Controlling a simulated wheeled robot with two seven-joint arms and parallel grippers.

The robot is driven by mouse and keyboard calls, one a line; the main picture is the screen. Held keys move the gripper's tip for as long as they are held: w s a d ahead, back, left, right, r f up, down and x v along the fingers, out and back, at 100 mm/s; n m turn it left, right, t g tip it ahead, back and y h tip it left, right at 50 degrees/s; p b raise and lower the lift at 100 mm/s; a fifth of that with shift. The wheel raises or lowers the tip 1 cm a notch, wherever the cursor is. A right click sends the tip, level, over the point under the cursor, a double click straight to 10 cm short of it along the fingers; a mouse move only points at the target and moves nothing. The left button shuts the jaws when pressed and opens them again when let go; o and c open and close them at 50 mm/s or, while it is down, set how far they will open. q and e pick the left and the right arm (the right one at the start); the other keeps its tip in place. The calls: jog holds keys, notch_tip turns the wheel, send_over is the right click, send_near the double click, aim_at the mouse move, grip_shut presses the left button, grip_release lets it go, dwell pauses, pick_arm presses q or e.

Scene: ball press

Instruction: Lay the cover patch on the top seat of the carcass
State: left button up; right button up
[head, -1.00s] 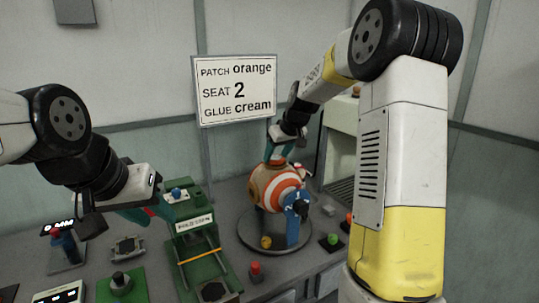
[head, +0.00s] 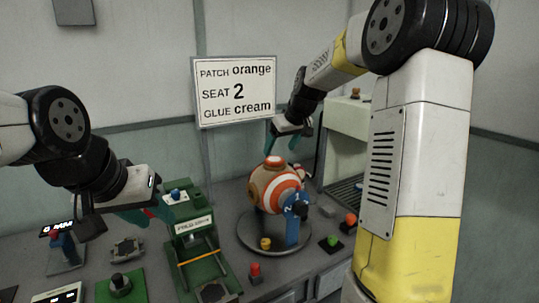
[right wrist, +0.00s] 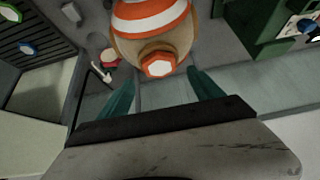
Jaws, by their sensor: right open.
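The carcass (head: 262,190) is a tan ball with orange and white stripes on a round turntable (head: 262,245). The orange patch (head: 273,160), an eight-sided piece with a pale edge, lies on top of the ball. The patch also shows in the right wrist view (right wrist: 158,65), flat on a tan area. My right gripper (head: 288,145) is open and empty, just above and apart from the patch; its teal fingers (right wrist: 161,82) spread either side of it. My left gripper (head: 148,213) hangs left of the green press; its grip is unclear.
A sign (head: 237,92) reads patch orange, seat 2, glue cream. A green press (head: 190,228) stands left of the turntable. Red (head: 255,270) and green (head: 332,241) buttons are at the front.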

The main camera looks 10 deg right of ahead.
jog(key=v, duration=0.7)
jog(key=s+a+m, duration=0.2)
jog(key=s, duration=1.5)
jog(key=s+f+m, duration=0.1)
jog(key=s+f, duration=0.4)
jog(key=s, duration=0.8)
jog(key=shift+s+a+m, duration=0.15)
jog(key=shift+a+m, duration=0.15)
jog(key=shift+m, duration=0.1)
